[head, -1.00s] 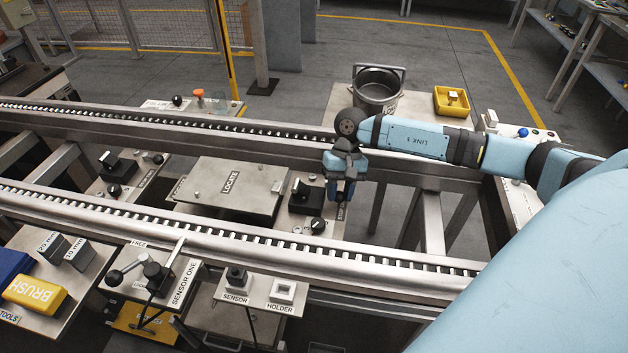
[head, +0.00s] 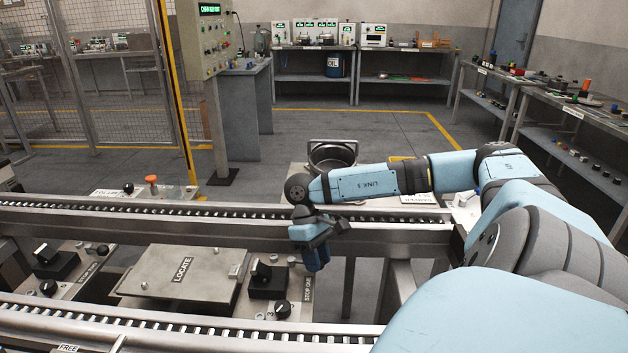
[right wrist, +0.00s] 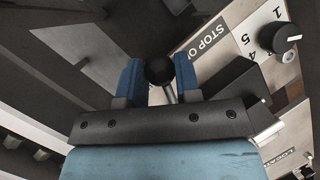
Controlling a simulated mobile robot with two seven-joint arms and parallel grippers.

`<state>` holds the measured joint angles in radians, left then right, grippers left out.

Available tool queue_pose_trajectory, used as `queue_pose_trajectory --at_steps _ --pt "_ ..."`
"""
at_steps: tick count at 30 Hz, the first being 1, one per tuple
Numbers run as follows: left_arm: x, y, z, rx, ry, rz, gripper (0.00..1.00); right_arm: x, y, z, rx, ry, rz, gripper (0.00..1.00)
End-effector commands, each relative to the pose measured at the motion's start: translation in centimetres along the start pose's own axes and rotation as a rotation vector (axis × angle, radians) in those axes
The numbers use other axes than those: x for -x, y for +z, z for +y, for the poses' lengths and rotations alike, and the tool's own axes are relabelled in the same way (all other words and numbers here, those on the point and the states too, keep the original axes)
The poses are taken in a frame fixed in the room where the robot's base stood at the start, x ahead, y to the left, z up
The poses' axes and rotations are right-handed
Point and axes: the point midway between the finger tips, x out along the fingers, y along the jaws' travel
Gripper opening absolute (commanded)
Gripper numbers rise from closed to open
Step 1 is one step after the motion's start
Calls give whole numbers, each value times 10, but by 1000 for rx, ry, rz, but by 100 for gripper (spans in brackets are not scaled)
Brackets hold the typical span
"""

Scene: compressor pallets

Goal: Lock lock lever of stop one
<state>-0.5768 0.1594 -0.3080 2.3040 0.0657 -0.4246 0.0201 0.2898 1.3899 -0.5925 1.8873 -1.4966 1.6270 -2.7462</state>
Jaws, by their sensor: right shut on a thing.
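Stop one's plate (head: 307,287) lies between the two conveyor rails in the head view, with a black block and a round black dial. In the right wrist view its label (right wrist: 205,38) reads "STOP O…", cut off, beside the numbered dial (right wrist: 287,36). The lock lever (right wrist: 159,70) shows there as a black ball on a thin metal rod. My right gripper (right wrist: 158,78) is shut on the lever, with one blue finger on each side of the ball. In the head view my right gripper (head: 317,256) hides the lever. My left gripper is out of view.
The locate plate (head: 185,277) is left of stop one. The far rail (head: 230,232) and the near rail (head: 180,330) bound the space around my right gripper. A metal bucket (head: 332,157) stands behind the far rail.

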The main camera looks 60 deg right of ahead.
Motion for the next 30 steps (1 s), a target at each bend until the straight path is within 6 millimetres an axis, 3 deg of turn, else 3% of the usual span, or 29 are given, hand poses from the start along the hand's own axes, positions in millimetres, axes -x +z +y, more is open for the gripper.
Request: queue_pose_trajectory --at_steps 16,17,18,26,30 --pt "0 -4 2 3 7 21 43 2 -1 2 19 11 -1 0" --pt "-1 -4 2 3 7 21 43 2 -1 2 19 11 -1 38" --pt "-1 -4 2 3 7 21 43 2 -1 2 19 11 -1 41" --pt "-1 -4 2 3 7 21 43 2 0 2 19 10 -2 41" --pt "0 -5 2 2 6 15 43 13 -1 1 19 9 0 41"
